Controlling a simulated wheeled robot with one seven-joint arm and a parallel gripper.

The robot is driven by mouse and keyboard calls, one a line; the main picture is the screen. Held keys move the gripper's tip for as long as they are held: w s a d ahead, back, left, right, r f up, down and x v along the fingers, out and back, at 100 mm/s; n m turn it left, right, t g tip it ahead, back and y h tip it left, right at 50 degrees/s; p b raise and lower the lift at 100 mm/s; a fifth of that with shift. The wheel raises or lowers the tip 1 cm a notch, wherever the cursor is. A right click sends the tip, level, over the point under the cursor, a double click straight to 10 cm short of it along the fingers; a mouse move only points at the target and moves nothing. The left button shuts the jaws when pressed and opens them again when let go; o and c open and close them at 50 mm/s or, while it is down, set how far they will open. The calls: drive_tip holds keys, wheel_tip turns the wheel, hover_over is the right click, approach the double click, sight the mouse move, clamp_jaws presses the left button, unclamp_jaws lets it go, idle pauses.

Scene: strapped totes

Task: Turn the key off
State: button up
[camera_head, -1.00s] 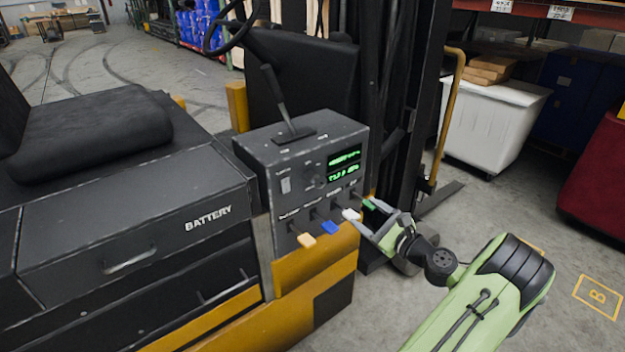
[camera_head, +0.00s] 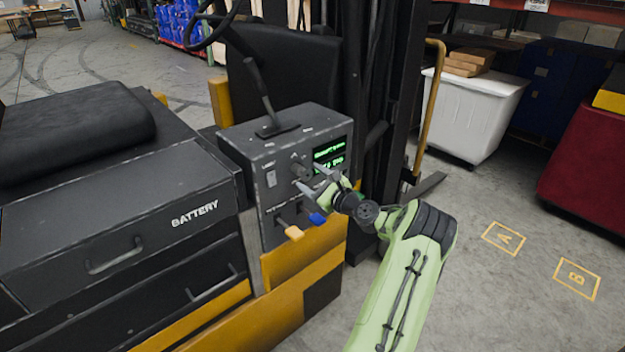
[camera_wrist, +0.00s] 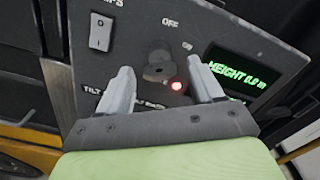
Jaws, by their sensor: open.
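The key switch (camera_wrist: 158,68) is a dark round knob on the front of the grey control box (camera_head: 262,160). In the wrist view it sits below an "OFF" label, with "ON" to its upper right and a lit red light (camera_wrist: 177,86) at its lower right. It also shows small in the head view (camera_head: 299,168). My gripper (camera_wrist: 158,82) is open and empty, its two fingers on either side of the key in the wrist view. Whether they touch it cannot be told. In the head view my gripper (camera_head: 308,178) is in front of the box face.
A rocker switch (camera_wrist: 101,32) is left of the key. A green display (camera_wrist: 238,78) reading "HEIGHT 0.0 m" is to the right. The battery drawer (camera_head: 115,215) is at left.

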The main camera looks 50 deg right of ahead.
drive_tip(key=shift+c, duration=0.5)
drive_tip(key=c, duration=1)
drive_tip(key=shift+o, duration=0.2)
drive_tip(key=shift+n, duration=0.3)
drive_tip(key=shift+f+n+b, duration=0.15)
drive_tip(key=shift+n+b, duration=3.95)
drive_tip(key=shift+n, duration=1.6)
drive_tip(key=o, duration=1.1)
drive_tip(key=shift+c, duration=0.2)
